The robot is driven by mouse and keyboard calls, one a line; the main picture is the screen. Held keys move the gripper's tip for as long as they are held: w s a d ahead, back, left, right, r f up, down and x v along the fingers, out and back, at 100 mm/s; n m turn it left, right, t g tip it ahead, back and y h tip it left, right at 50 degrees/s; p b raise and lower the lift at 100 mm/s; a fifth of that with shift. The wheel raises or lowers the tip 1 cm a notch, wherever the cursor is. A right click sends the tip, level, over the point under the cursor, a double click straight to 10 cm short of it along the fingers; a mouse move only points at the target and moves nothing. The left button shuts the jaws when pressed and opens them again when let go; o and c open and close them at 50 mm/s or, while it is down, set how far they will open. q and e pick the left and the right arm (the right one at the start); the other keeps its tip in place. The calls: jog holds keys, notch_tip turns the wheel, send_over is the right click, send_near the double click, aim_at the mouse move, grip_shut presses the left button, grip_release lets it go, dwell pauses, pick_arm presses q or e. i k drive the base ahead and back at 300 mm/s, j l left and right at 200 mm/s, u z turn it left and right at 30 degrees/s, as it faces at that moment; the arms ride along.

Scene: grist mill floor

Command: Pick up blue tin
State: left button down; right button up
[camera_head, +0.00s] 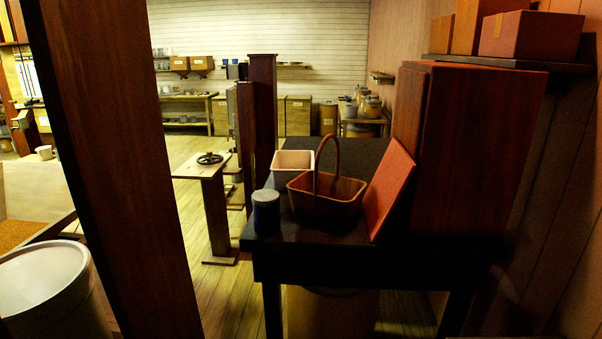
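A blue tin (266,214) with a greyish lid stands upright on the near left corner of a dark table (375,253). It is close to a wooden basket (322,205) with a tall arched handle, which stands to its right and slightly behind. A white bin (294,163) stands behind the tin and basket. Neither of my grippers shows in the head view.
An orange-red board (389,190) leans against a tall brown cabinet (472,150) at the table's right. A thick wooden post (110,150) stands at the left, with a large pale drum (45,285) beside it. Plank floor (225,300) is open between post and table.

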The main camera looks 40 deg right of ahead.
aim_at(265, 202)
jog(key=z, duration=0.7)
